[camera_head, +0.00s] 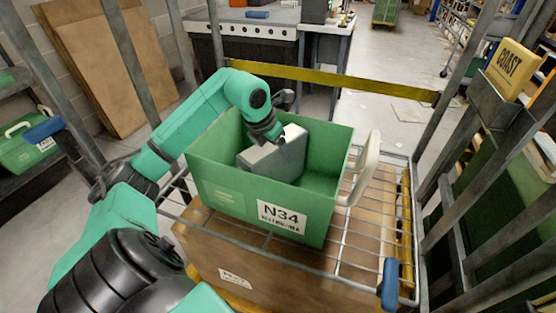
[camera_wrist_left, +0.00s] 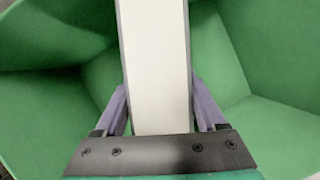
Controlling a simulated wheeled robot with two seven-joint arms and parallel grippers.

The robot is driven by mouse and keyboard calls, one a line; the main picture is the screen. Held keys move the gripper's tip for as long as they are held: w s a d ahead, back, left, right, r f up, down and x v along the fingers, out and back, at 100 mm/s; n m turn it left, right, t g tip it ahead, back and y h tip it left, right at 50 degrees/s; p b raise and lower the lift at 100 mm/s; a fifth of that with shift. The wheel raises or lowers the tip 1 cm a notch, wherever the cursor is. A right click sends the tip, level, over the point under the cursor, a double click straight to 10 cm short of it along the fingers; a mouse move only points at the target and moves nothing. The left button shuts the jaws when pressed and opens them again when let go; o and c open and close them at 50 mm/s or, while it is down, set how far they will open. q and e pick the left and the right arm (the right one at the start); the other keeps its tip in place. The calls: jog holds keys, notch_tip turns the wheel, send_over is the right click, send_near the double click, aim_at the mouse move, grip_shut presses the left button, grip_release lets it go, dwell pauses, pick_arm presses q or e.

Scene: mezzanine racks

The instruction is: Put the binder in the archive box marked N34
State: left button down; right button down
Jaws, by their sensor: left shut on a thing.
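The green archive box (camera_head: 230,193) marked N34 stands open on a wire cart shelf in the head view. A grey binder (camera_head: 272,163) with a pale edge is inside the box walls, tilted. Its lower part is hidden by the box front. My left gripper (camera_head: 280,138) reaches down into the box from above and is shut on the binder. In the left wrist view the binder's pale edge (camera_wrist_left: 155,65) lies between the two fingers (camera_wrist_left: 160,108), with green box walls around it. My right gripper is not in view.
The wire shelf (camera_head: 365,230) has bare room right of the box, with a cardboard box (camera_head: 290,277) below. Grey rack posts and a yellow bar (camera_head: 330,78) surround it. Another green box (camera_head: 28,150) sits at left. A yellow COAST sign (camera_head: 512,68) is at right.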

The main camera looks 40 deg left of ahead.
pick_arm(q)
notch_tip(320, 180, down, 2)
jog(key=shift+f, duration=0.15)
jog(key=shift+c, duration=1.9)
grip_release()
jog(key=shift+f, duration=0.1)
jog(key=o, duration=0.4)
jog(key=shift+r, duration=0.2)
jog(key=v, duration=1.2)
jog(key=shift+b, duration=0.4)
